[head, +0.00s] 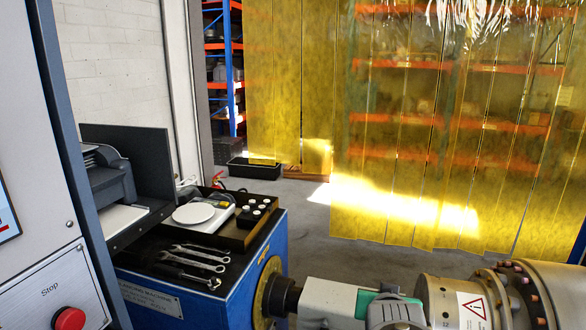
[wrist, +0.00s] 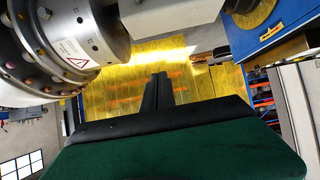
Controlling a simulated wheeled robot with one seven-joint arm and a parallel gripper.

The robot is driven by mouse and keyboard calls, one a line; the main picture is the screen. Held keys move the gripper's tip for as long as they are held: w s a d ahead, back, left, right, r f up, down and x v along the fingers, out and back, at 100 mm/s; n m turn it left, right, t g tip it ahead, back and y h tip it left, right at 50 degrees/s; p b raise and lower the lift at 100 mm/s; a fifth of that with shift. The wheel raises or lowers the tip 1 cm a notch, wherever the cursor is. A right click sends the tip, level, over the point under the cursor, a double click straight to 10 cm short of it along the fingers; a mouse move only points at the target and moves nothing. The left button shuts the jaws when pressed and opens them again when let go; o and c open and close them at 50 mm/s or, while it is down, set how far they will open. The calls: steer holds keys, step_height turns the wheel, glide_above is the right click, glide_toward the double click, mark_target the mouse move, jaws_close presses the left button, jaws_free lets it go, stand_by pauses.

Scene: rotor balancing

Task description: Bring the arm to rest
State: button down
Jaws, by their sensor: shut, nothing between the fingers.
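My gripper (wrist: 160,76) shows in the wrist view as two dark fingers lying together, shut and empty. They point away from the camera, beyond a black edge and a broad dark green surface that fills the bottom of the picture. The fingers touch nothing that I can see. The rotor (wrist: 65,40), a large metal drum with a warning label and several bolts, is at the upper left there. It also shows at the lower right of the head view (head: 450,303). I cannot make out the fingers in the head view.
The blue balancing machine (head: 190,300) carries several wrenches (head: 195,262) and a tray (head: 240,238) with a white scale (head: 194,213). A control panel with a red stop button (head: 69,319) stands at left. Yellow strip curtains (head: 440,130) hang behind. Some floor (head: 335,250) is clear.

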steer(key=s+a+f+n+g+y, duration=0.1)
steer(key=s+a+f+g, duration=0.1)
steer(key=s, duration=0.5)
steer(key=s+a+f+n+g+y+p, duration=0.1)
steer(key=s+a+f+n+g+y, duration=0.1)
steer(key=s+f+g, duration=0.3)
steer(key=shift+s+f+g, duration=0.3)
steer(key=shift+s+f, duration=0.45)
steer(key=shift+s, duration=0.25)
